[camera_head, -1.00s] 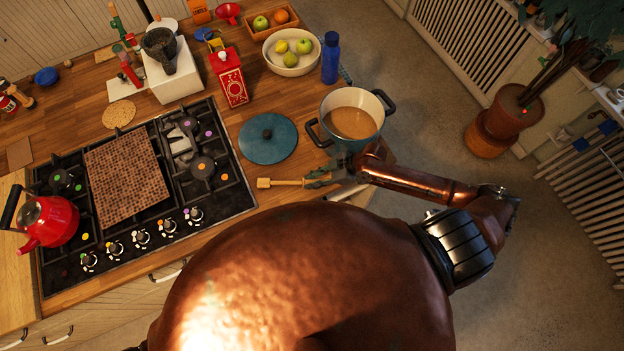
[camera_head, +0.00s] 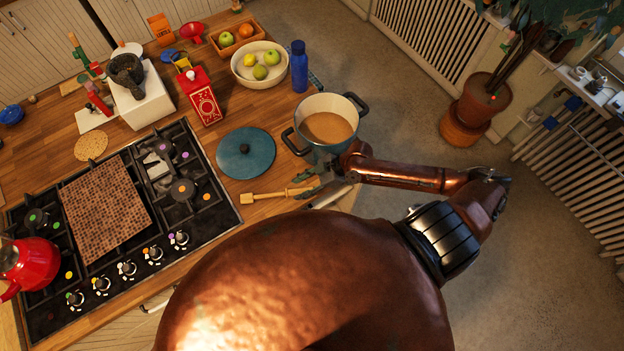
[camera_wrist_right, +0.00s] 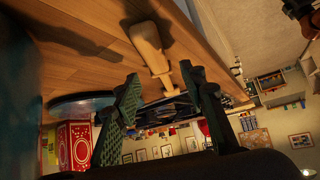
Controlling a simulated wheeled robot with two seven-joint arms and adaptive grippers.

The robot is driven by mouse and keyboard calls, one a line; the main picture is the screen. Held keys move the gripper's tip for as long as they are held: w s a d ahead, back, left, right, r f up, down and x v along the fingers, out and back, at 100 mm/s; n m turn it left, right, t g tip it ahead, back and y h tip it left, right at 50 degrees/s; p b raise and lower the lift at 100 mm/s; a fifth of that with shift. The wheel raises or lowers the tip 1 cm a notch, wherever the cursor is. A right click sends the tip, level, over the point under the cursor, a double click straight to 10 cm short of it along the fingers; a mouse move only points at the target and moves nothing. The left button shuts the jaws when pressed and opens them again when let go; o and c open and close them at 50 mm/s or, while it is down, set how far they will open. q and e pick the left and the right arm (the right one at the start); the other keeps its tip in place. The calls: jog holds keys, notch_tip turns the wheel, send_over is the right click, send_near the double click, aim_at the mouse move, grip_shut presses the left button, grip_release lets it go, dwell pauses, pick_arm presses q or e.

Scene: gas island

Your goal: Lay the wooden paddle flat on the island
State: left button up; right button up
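The wooden paddle (camera_head: 264,196) lies on the wooden island top (camera_head: 222,222) near its front edge, between the hob and the pot. Whether a finger touches the handle cannot be told. My left gripper is not in view.
A pot of brown liquid (camera_head: 298,142) stands just behind my right gripper. A blue lid (camera_head: 245,165) lies behind the paddle. The black hob (camera_head: 205,217) is at left, with a red kettle (camera_head: 32,265). A red carton (camera_head: 201,98) stands farther back.

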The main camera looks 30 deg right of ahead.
jog(key=v, duration=0.9)
jog(key=s+a+f+m, duration=0.1)
jog(key=s+a+f, duration=0.1)
jog(key=a, duration=0.3)
jog(key=s+d+f+m+h, duration=0.2)
jog(key=s+d+m+h, duration=0.7)
jog(key=s+d+m, duration=0.4)
notch_tip(320, 180, down, 38)
jog(key=n+g+b, duration=0.1)
jog(key=b, duration=0.8)
jog(key=s+f+b, duration=0.3)
jog(key=s+f, duration=0.6)
jog(key=f, duration=0.3)
jog(key=s+f+n+g+b, duration=0.1)
jog(key=s+f+b, duration=0.2)
jog(key=s+f, duration=0.7)
notch_tip(320, 180, down, 3)
jog(key=shift+a+g, duration=0.25)
jog(key=shift+g, duration=0.05)
